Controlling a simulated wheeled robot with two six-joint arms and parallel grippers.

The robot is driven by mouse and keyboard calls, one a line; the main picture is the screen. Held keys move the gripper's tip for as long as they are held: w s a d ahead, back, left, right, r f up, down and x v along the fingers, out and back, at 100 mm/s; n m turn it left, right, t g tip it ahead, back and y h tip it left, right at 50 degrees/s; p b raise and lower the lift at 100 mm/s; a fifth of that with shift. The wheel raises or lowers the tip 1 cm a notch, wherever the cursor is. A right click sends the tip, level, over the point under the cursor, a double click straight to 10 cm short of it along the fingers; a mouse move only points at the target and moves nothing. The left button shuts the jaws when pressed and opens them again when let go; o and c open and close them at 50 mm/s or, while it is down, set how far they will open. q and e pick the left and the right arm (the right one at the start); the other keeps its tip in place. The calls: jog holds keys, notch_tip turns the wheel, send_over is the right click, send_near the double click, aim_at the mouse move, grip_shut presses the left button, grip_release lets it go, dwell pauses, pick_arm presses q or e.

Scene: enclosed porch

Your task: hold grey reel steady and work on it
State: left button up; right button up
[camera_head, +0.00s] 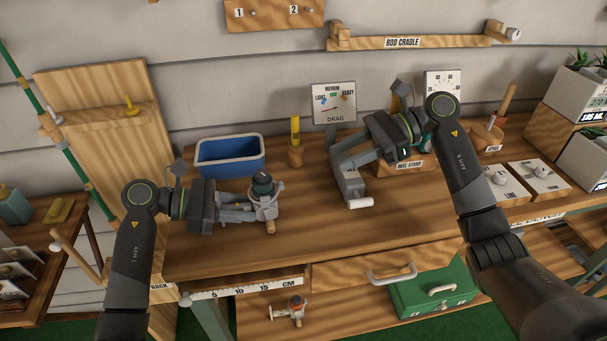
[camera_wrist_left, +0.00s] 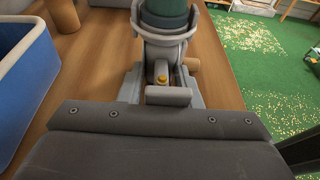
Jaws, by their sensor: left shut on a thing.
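The grey reel (camera_head: 264,208) with a dark green spool (camera_head: 262,184) is above the front left of the bench. My left gripper (camera_head: 252,207) is shut on it from the left. In the left wrist view the grey reel (camera_wrist_left: 160,46) sits between the fingers, its lower part hidden by my gripper. Contact there cannot be told.
A blue bin (camera_head: 230,154) stands behind the reel. A wooden reel stand (camera_head: 404,167) and instruction cards (camera_head: 538,177) are to the right. Another reel (camera_head: 294,311) lies below the bench, left of a green box (camera_head: 434,291). The bench's front middle (camera_head: 310,235) is clear.

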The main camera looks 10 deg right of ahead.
aim_at(282, 184)
jog(key=x, duration=1.2)
grip_shut()
jog(key=shift+d, duration=0.1)
